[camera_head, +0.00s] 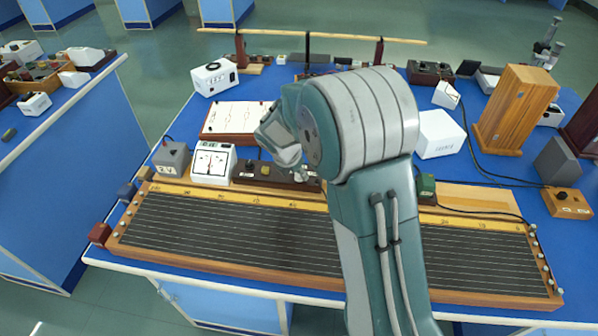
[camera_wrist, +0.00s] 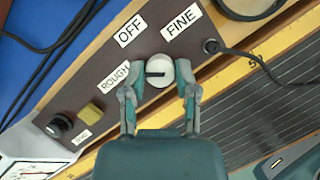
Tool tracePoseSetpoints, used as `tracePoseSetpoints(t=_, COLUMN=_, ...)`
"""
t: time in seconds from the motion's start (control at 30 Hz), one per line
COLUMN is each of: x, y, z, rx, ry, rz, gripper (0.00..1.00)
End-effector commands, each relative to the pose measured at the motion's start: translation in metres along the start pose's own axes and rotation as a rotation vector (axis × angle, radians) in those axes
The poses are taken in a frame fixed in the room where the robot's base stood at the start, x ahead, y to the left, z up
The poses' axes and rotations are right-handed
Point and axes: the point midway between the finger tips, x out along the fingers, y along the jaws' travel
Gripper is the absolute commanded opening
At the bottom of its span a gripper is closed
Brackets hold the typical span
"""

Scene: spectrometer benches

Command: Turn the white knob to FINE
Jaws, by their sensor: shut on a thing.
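The white knob (camera_wrist: 158,68) stands on a dark brown panel (camera_wrist: 90,98) in the wrist view. A dark mark on the knob lies nearly level in the picture, on the side towards the ROUGH label (camera_wrist: 112,77). The OFF label (camera_wrist: 130,30) and the FINE label (camera_wrist: 181,22) sit beyond the knob. My gripper (camera_wrist: 158,84) has one finger on each side of the knob and is closed on it. In the head view my gripper (camera_head: 300,173) is down at the panel (camera_head: 247,181), and the knob cannot be made out there.
A yellow button (camera_wrist: 91,111) and a black knob (camera_wrist: 58,126) are on the same panel. A black cable plugs in at a dark socket (camera_wrist: 210,46). A long wooden wire board (camera_head: 240,232) lies in front. A white meter (camera_head: 213,163) stands left of the panel.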

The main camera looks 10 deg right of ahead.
Motion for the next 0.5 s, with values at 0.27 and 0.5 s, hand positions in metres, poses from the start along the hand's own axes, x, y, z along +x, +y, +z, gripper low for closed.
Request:
tracePoseSetpoints(t=0.27, x=0.0020, y=0.0021, z=-0.0032, rx=0.202, ry=0.004, rz=-0.086, gripper=0.00)
tracePoseSetpoints(t=0.5, x=0.0025, y=0.0032, z=-0.0027, rx=0.414, ry=0.004, rz=-0.174, gripper=0.00)
